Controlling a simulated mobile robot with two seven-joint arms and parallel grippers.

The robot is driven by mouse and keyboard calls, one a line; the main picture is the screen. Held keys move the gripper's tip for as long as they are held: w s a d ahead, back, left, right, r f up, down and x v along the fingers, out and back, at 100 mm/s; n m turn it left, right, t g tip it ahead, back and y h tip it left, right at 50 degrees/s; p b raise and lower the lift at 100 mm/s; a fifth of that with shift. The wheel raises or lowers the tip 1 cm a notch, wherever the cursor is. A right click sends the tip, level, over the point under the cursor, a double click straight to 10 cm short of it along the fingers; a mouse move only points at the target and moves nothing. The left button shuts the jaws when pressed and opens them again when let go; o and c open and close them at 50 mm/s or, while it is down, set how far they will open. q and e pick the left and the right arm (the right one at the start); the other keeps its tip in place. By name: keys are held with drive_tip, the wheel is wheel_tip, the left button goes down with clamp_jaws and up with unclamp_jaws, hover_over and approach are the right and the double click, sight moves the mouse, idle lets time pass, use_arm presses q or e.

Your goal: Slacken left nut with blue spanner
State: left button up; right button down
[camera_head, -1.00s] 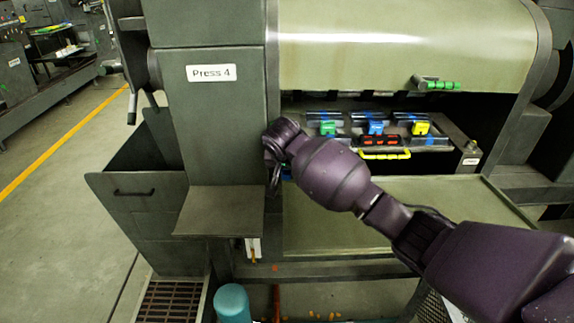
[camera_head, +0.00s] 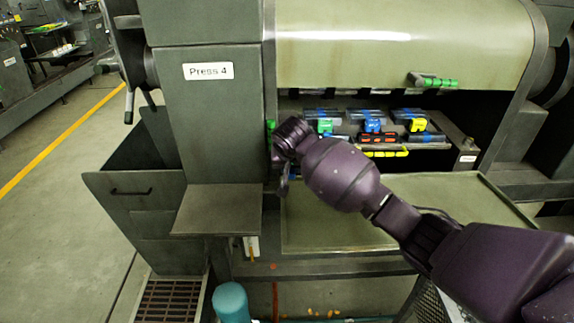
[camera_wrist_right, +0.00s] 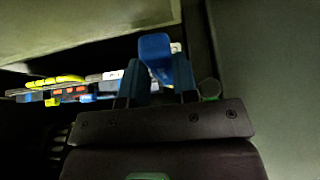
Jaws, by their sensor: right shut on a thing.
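A blue thing (camera_wrist_right: 155,48), likely the blue spanner, stands between the fingers of my right gripper (camera_wrist_right: 160,88) in the right wrist view. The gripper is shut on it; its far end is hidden. In the head view my right wrist is at the left edge of the press opening, and the fingers are mostly hidden behind it. A small green part (camera_head: 270,125) shows beside the wrist on the press frame; I cannot tell if it belongs to the left nut. A dark round part (camera_wrist_right: 209,88) with green below it is just right of the fingers. My left gripper is not in view.
Inside the opening are green (camera_head: 325,126), blue (camera_head: 373,125) and yellow (camera_head: 417,125) blocks. A red-and-black piece (camera_head: 377,137) lies in front. A green-handled part (camera_head: 438,82) sits on the upper right cover. A flat tray (camera_head: 350,232) lies below, bare.

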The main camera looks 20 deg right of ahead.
drive_tip(key=shift+d, duration=0.25)
drive_tip(key=shift+s+d+n+y, duration=0.15)
drive_tip(key=shift+d+n+y, duration=0.1)
drive_tip(key=shift+d+n, duration=0.25)
drive_tip(key=shift+s+d+n+y, duration=0.15)
drive_tip(key=shift+d+n+y, duration=0.1)
drive_tip(key=shift+d+n, duration=0.25)
drive_tip(key=shift+d, duration=0.1)
drive_tip(key=shift+s+d+n+y, duration=0.1)
drive_tip(key=shift+d+n+y, duration=0.3)
drive_tip(key=shift+d+n, duration=0.45)
drive_tip(key=shift+d, duration=0.15)
drive_tip(key=shift+d+n+y, duration=0.5)
drive_tip(key=shift+d+n, duration=0.25)
drive_tip(key=shift+d, duration=0.2)
